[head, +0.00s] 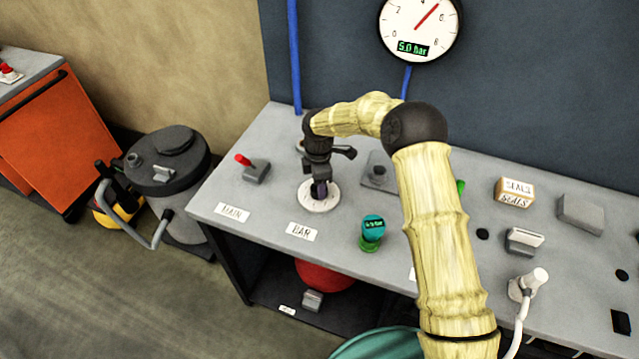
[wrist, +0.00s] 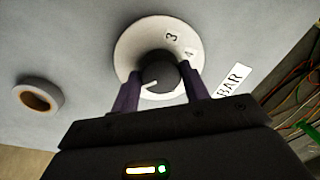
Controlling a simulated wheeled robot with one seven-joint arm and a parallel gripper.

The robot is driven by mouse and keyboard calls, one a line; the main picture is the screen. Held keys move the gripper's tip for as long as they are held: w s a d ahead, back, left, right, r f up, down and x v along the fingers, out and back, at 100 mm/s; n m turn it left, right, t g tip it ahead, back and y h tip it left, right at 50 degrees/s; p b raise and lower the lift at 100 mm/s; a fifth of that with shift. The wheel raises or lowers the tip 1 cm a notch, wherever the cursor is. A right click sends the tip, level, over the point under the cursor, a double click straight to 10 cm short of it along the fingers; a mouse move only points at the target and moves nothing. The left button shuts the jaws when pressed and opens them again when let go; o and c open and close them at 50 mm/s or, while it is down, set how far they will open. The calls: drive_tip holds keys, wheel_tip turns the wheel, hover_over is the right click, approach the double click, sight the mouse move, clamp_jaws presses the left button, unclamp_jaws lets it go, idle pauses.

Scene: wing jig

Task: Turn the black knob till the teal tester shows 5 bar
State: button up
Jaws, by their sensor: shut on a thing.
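The black knob (wrist: 160,72) sits on a round white dial (wrist: 128,50), with 3 and 4 readable beside it. A white line on the knob points to the lower left in the wrist view. My gripper (wrist: 160,80) is shut on the knob, a purple finger on either side. In the head view my gripper (head: 319,188) points down over the white dial (head: 318,203) and hides most of the knob. The teal tester (head: 372,227) stands upright on the bench, right of the dial. Its small display is lit, but the digits are too small to read surely.
A round wall gauge (head: 420,25) reads 5.0 bar, its needle between 4 and 6. A red-levered switch (head: 254,169) stands left of my gripper. A roll of tape (wrist: 38,97) lies near the dial. A SEALS box (head: 514,193) stands farther right.

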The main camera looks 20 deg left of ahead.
drive_tip(key=shift+w+a+r, duration=0.1)
drive_tip(key=shift+r, duration=0.05)
drive_tip(key=o, duration=1)
wheel_tip(320, 180, up, 17)
drive_tip(key=b, duration=0.2)
drive_tip(key=shift+w+a+b, duration=0.2)
drive_tip(key=shift+w+b, duration=0.15)
drive_tip(key=shift+w, duration=0.05)
drive_tip(key=shift+r, duration=0.1)
